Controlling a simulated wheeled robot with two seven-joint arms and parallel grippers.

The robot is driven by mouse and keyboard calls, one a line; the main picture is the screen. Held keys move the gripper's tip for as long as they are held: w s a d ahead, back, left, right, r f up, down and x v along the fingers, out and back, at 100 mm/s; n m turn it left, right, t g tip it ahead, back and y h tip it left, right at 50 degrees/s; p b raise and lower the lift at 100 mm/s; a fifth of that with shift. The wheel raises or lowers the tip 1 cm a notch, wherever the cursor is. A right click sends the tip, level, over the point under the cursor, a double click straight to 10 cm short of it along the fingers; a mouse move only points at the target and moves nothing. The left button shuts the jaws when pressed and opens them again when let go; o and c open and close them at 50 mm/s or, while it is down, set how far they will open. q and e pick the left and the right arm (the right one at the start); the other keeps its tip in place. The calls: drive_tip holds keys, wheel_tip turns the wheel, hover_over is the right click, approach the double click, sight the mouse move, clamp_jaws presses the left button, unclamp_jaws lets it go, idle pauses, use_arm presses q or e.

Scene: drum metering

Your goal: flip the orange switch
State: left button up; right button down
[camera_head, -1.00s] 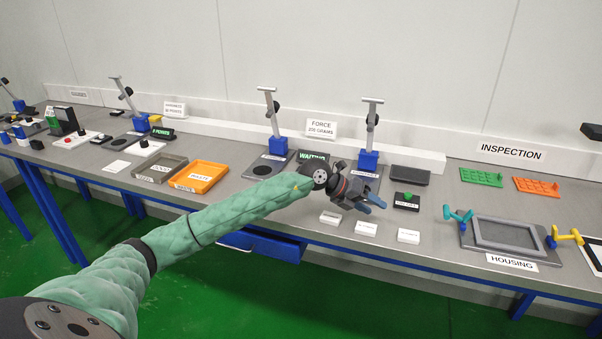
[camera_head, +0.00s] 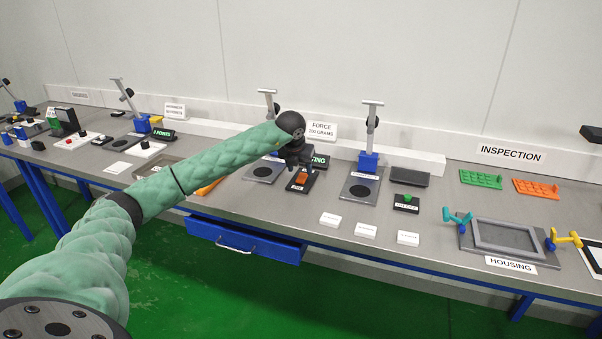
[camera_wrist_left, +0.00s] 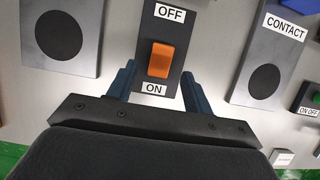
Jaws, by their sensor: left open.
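The orange switch (camera_head: 301,178) is a rocker on a dark plate on the bench, just under my left gripper (camera_head: 299,168). In the left wrist view the orange switch (camera_wrist_left: 161,57) has an OFF label (camera_wrist_left: 170,13) at its upper end and an ON label (camera_wrist_left: 155,88) at its lower end. I cannot tell for certain which end is pressed. My left gripper (camera_wrist_left: 158,76) is open, with one blue-grey finger on each side of the switch plate. I see no contact with the switch. My right gripper is not in view.
Flat grey plates with black discs flank the switch, one labelled CONTACT (camera_wrist_left: 287,25). Upright stands with blue bases (camera_head: 369,161) rise behind. A green button box (camera_head: 406,203) and white blocks (camera_head: 366,230) sit to the right. A blue drawer (camera_head: 245,243) hangs below the bench edge.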

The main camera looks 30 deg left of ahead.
sight(302, 176)
use_arm(q)
drive_tip(key=shift+p+x, duration=0.3)
drive_tip(key=shift+x, duration=1.6)
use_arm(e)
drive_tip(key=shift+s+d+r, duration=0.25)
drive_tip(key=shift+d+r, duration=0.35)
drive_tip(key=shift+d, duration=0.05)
use_arm(q)
drive_tip(key=shift+d, duration=0.1)
drive_tip(key=shift+c, duration=0.4)
drive_tip(key=c, duration=0.9)
drive_tip(key=shift+w+r+g+p, duration=0.25)
drive_tip(key=shift+g+p, duration=0.1)
drive_tip(key=shift+g, duration=0.15)
drive_tip(key=shift+w+g+h+p, duration=0.25)
drive_tip(key=shift+g+h+p, duration=0.3)
drive_tip(key=shift+g, duration=0.85)
drive_tip(key=shift+f+g, duration=0.15)
drive_tip(key=shift+g, duration=0.15)
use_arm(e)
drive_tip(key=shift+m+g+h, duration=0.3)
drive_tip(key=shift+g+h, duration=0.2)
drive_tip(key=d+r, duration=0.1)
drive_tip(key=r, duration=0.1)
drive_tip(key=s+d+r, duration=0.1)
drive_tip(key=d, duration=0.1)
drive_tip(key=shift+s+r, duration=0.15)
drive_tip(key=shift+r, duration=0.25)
